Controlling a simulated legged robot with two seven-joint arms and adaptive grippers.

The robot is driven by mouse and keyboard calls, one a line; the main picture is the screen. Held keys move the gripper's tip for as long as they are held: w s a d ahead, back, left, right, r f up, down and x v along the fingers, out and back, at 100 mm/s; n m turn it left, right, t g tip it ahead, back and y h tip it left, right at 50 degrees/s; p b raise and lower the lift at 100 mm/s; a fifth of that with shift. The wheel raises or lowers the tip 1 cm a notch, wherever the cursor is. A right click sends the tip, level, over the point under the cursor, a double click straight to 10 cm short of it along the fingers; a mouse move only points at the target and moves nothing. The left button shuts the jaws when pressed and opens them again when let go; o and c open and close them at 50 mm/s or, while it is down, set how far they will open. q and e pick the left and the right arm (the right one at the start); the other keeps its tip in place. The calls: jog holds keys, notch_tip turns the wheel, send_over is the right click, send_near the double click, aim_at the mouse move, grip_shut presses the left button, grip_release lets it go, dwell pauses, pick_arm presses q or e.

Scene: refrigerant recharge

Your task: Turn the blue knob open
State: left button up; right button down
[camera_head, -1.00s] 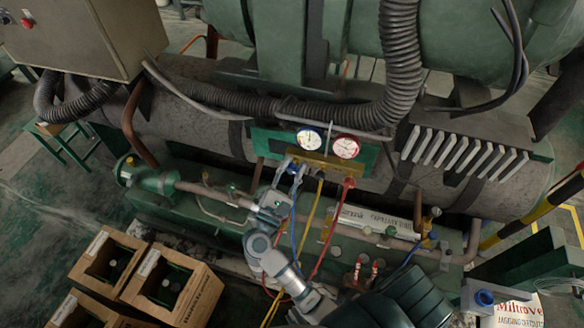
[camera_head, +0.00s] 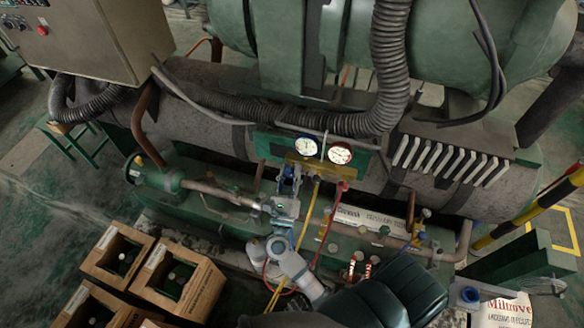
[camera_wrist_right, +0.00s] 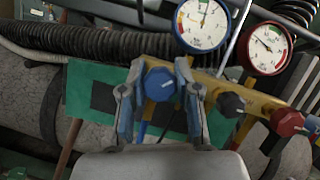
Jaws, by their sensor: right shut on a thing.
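The blue knob (camera_wrist_right: 159,84) sits at the left end of the brass manifold (camera_wrist_right: 209,84), below the blue-rimmed gauge (camera_wrist_right: 203,22). My right gripper (camera_wrist_right: 160,72) has one finger on each side of the knob and is shut on it. In the head view the right gripper (camera_head: 288,178) reaches up to the left end of the manifold (camera_head: 318,167); its fingers hide most of the knob there. The red knob (camera_wrist_right: 287,122) is at the manifold's right end, with a black knob (camera_wrist_right: 231,104) between. My left gripper is not in view.
A red-rimmed gauge (camera_wrist_right: 267,48) is beside the blue-rimmed one. Yellow (camera_head: 308,215) and red (camera_head: 328,218) hoses hang below the manifold, close to my right arm. Wooden crates (camera_head: 187,288) holding cylinders stand on the floor at the lower left.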

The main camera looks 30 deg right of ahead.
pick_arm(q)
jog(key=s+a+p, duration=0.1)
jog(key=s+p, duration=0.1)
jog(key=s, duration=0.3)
pick_arm(e)
jog(key=n+y, duration=0.1)
jog(key=n, duration=0.1)
jog(key=shift+n+t, duration=0.4)
jog(key=n+y+p, duration=0.2)
jog(key=n+p, duration=0.2)
jog(key=p, duration=0.2)
jog(key=n+y+p, duration=0.2)
jog(key=n+p, duration=0.2)
jog(key=p, duration=0.2)
jog(key=shift+n, duration=0.4)
pick_arm(q)
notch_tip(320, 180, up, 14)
jog(key=p, duration=0.2)
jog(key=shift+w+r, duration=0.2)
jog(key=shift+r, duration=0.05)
pick_arm(e)
jog(key=shift+a+f+n+y, duration=0.1)
jog(key=shift+f+n+y, duration=0.15)
jog(key=shift+n+y, duration=0.7)
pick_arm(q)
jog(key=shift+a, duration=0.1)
pick_arm(e)
jog(key=shift+f+n+h, duration=0.1)
jog(key=shift+n+h, duration=0.25)
